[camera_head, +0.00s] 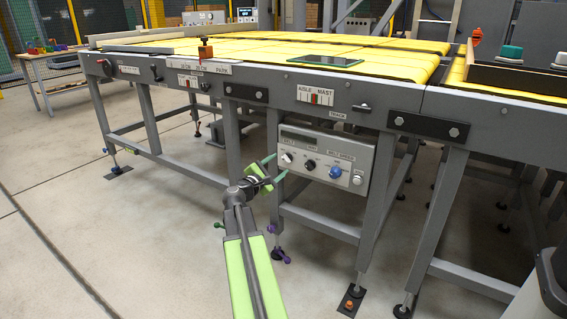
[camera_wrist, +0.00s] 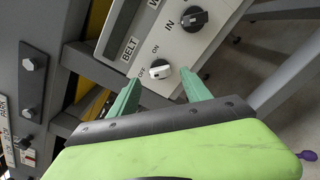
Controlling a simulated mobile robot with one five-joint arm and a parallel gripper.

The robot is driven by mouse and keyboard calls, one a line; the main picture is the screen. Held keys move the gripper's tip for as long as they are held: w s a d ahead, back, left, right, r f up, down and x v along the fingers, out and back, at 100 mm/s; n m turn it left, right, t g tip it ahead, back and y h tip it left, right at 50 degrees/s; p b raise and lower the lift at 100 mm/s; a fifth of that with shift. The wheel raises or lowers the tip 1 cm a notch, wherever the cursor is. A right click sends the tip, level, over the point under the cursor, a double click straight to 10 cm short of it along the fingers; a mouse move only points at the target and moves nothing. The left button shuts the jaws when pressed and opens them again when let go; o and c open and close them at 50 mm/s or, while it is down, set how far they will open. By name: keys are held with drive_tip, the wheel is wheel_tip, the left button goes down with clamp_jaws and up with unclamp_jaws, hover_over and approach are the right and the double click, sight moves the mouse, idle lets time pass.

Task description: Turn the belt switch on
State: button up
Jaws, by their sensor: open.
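The belt switch is a small white rotary knob (camera_wrist: 160,69) marked BELT, with OFF and ON printed beside it. It also shows at the left end of the control box (camera_head: 325,160) in the head view (camera_head: 287,158). I cannot tell for sure which label it points to. My gripper (camera_head: 276,168) is open, with its green fingers in front of the box's left part. In the wrist view my gripper (camera_wrist: 161,77) has one fingertip on each side of the knob in the picture, with nothing held. Whether the fingers touch the panel is not clear.
A black knob (camera_wrist: 194,20) marked IN sits beside the belt switch. A blue knob (camera_head: 335,172) is farther right on the box. The box hangs under the conveyor frame (camera_head: 230,85), between grey legs. Open floor (camera_head: 120,230) lies to the left.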

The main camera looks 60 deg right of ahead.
sight(285, 160)
drive_tip(key=shift+d, duration=2)
drive_tip(key=shift+c, duration=0.3)
clamp_jaws()
